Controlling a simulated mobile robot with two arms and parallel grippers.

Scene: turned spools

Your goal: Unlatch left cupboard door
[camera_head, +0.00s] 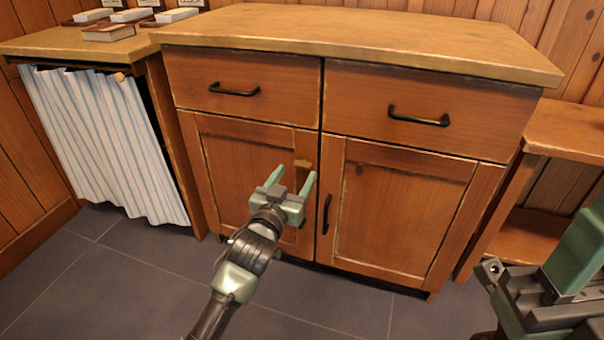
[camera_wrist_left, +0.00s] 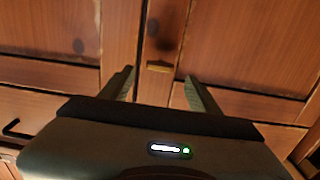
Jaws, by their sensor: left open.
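The left cupboard door (camera_head: 228,165) is a closed wooden panel under the left drawer. A small brass latch (camera_head: 303,163) sits near the top of its right edge, by the seam with the right door (camera_head: 400,210). My left gripper (camera_head: 296,174) is open in front of this door, its green fingers pointing at the latch area. In the left wrist view, which looks upside down, the brass latch (camera_wrist_left: 159,67) lies between the two open fingertips. I cannot tell whether they touch it. The gripper hides part of the door's right edge. My right gripper does not show clearly.
Two drawers with black handles (camera_head: 233,91) (camera_head: 419,117) are above the doors. The right door has a dark upright handle (camera_head: 326,214). A striped curtain (camera_head: 105,140) hangs at left, and a wooden shelf (camera_head: 565,130) stands at right. The tiled floor (camera_head: 120,285) is clear in front.

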